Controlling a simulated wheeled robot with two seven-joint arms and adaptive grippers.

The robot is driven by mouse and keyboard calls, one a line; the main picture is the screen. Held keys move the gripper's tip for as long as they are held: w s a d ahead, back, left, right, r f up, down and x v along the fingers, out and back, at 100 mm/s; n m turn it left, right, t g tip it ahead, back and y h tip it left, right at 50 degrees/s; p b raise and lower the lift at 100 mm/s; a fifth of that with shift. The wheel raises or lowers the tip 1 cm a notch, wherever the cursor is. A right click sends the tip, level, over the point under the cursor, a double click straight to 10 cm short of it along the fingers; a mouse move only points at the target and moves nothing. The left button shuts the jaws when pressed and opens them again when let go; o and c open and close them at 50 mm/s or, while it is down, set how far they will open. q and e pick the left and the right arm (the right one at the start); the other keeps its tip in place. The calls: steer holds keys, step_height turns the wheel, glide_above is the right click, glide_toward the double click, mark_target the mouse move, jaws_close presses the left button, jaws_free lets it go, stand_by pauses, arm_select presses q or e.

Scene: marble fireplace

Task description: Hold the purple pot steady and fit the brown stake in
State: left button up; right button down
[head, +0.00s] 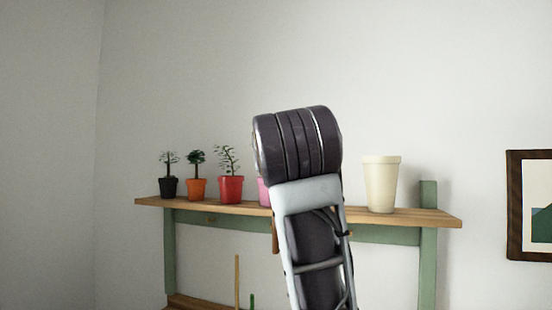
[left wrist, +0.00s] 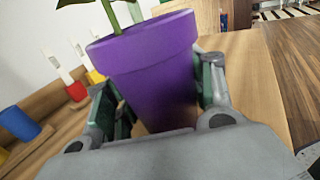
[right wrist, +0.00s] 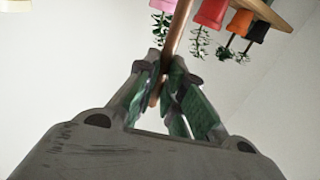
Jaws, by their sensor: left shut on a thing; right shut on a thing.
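The purple pot (left wrist: 152,70) fills the middle of the left wrist view, with a green stem and leaves rising from it. My left gripper (left wrist: 165,100) is shut on it, one finger on each side. The brown stake (right wrist: 178,30) shows in the right wrist view as a thin rod running up out of the picture. My right gripper (right wrist: 166,75) is shut on it near its lower end, apart from any pot in that view. The purple pot and both gripper tips are not visible in the head view, where one of my arm links blocks the middle. The stake's far end is out of frame.
A wall shelf (head: 432,217) bears black (head: 168,188), orange (head: 196,189), red (head: 231,190) and partly hidden pink pots, plus a cream pot (head: 380,184). Upright tan (head: 237,280) and green sticks stand below. A blue pot (left wrist: 18,123) is left of the purple pot. A framed picture (head: 530,205) hangs right.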

stand_by(0.6)
arm_select(q)
steer(key=o, duration=1.3)
steer(key=v, duration=1.2)
steer(key=shift+s, duration=0.15)
